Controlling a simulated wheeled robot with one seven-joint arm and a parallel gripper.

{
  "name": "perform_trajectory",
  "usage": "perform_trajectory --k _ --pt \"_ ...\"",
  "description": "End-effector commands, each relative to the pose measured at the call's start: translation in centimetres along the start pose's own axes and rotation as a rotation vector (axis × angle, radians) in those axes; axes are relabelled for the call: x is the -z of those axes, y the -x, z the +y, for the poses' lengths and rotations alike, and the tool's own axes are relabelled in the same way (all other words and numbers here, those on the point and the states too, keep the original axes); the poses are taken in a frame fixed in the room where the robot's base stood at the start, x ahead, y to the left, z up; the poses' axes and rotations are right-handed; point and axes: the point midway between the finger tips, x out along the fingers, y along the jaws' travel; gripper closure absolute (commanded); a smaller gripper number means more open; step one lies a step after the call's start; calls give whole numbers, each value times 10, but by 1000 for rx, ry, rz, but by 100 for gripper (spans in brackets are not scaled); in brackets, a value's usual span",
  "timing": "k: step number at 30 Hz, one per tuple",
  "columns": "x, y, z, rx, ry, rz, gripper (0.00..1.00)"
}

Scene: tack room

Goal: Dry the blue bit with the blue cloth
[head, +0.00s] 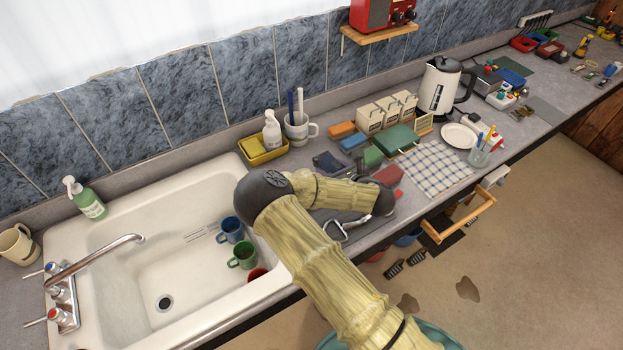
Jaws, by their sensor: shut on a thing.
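A blue-and-white checked cloth (437,168) lies flat on the counter to the right; no plain blue cloth can be made out. My arm bends over the sink's right edge and reaches right along the counter, ending in a dark joint near a red item (389,175). My gripper is not visible, so what it holds is hidden.
The white sink (130,245) at left holds a blue mug (231,229) and a green mug (243,255). Canisters (371,117), a kettle (440,88), a plate (459,136) and a glass of pencils (479,153) stand on the counter.

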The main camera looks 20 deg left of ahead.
Motion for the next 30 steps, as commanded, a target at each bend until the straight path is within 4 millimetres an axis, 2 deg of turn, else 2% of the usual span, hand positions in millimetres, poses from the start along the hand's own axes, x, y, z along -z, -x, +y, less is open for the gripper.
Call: perform_trajectory --k 5,24,30 --pt "-5 11 -3 6 -2 1 73" --pt "-29 83 0 2 0 1 73" --pt "-29 88 0 -1 1 -1 73"
